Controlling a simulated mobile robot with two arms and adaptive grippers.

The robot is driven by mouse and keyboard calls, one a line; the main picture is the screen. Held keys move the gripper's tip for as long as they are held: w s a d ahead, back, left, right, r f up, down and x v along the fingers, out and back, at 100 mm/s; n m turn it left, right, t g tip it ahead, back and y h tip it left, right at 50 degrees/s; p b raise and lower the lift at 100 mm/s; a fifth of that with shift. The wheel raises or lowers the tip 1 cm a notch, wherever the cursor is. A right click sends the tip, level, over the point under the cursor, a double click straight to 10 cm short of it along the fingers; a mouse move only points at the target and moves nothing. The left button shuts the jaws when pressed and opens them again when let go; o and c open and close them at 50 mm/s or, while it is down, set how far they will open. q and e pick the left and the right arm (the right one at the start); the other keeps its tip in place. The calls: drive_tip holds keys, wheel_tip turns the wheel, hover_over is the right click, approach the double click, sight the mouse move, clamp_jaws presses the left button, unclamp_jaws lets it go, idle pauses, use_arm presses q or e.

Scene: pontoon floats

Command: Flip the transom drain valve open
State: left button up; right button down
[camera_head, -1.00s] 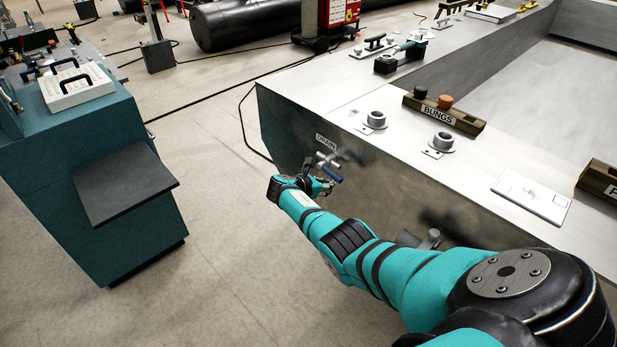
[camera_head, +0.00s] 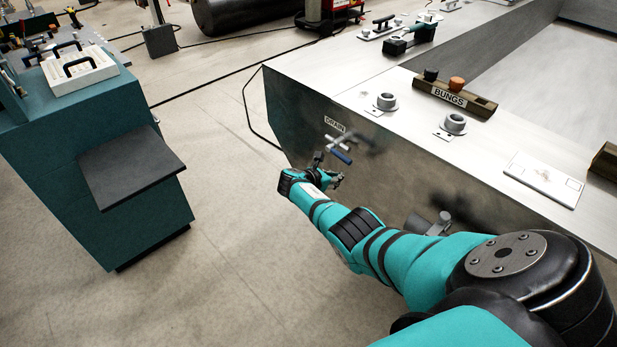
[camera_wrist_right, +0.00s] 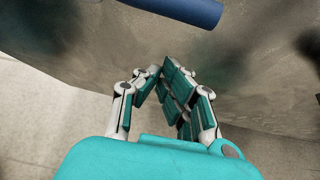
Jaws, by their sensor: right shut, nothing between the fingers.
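The transom drain valve is a small metal fitting with a blue lever grip (camera_head: 341,157). It sits on the dark metal transom face (camera_head: 300,125), just below a DRAIN label (camera_head: 334,124). The blue grip points to the lower right in the head view. In the right wrist view the blue grip (camera_wrist_right: 188,10) crosses the top edge, beyond the fingertips. My right gripper (camera_head: 338,180) is just below the lever and apart from it. Its fingers (camera_wrist_right: 165,68) are closed together and empty. My left gripper is not in view.
Another grey fitting (camera_head: 440,222) on the transom lies close to my right forearm. The deck above carries two round sockets (camera_head: 386,101), a BUNGS rack (camera_head: 470,100) and a white plate (camera_head: 543,180). A teal cabinet (camera_head: 90,165) with a dark shelf stands left, with open floor between.

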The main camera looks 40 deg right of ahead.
use_arm(q)
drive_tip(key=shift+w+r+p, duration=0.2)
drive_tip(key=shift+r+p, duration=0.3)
drive_tip(key=shift+p, duration=0.1)
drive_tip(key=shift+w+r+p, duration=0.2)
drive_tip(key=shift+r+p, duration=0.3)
drive_tip(key=shift+p, duration=0.05)
use_arm(e)
drive_tip(key=w+v, duration=0.1)
drive_tip(key=v, duration=0.9)
drive_tip(key=shift+s, duration=0.3)
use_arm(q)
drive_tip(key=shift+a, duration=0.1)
use_arm(e)
drive_tip(key=shift+a, duration=0.2)
